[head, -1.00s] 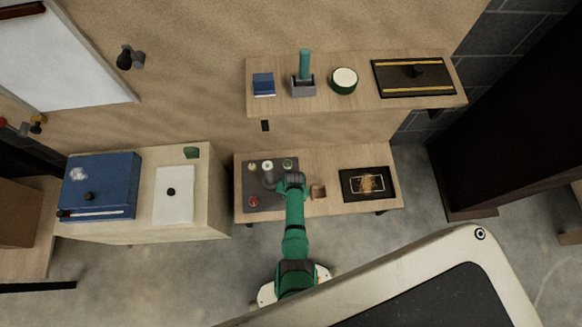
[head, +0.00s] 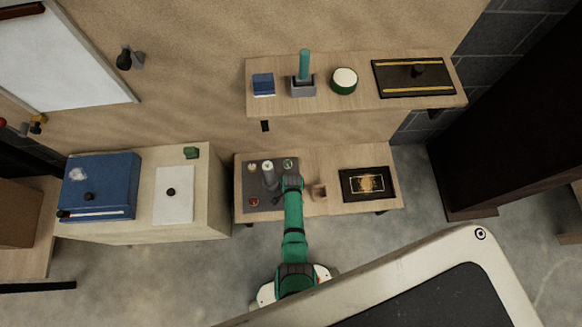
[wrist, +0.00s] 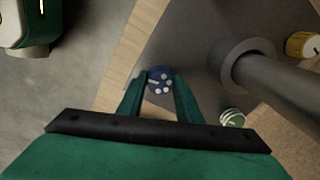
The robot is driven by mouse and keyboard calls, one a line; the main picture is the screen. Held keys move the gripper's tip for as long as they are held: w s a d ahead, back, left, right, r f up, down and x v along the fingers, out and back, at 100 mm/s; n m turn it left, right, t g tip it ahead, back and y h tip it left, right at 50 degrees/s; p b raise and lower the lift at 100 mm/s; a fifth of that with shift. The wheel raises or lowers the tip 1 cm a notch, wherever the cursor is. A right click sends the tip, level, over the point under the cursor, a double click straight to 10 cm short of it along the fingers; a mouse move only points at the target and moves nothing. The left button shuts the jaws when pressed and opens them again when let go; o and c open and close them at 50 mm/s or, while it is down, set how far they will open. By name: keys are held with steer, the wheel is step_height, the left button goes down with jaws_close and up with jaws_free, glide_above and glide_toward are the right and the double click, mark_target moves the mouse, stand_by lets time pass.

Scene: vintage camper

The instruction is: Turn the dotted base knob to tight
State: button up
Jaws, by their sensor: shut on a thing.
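The dotted base knob (wrist: 160,80) is small, round and dark blue with several white dots and a short white line toward its left side. In the wrist view it sits between my gripper's (wrist: 160,88) two green fingers, which are shut on its sides. In the head view my gripper (head: 278,199) is over the front part of the grey panel (head: 262,206) on the lower bench. The knob cannot be made out there. No tight mark can be read in either view.
A tall grey post (head: 268,178) rises close beside my gripper. A red knob (head: 253,202), a pale yellow knob (head: 252,167) and a green-and-white knob (head: 288,164) surround it. A small wooden box (head: 319,192) and a black tray (head: 348,190) stand to the right.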

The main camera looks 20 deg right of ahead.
steer(key=shift+m, duration=0.5)
steer(key=o, duration=1)
steer(key=shift+o, duration=0.2)
steer(key=shift+r, duration=0.1)
step_height(320, 180, up, 11)
steer(key=shift+s+f, duration=0.2)
steer(key=shift+s, duration=0.05)
steer(key=shift+s, duration=0.1)
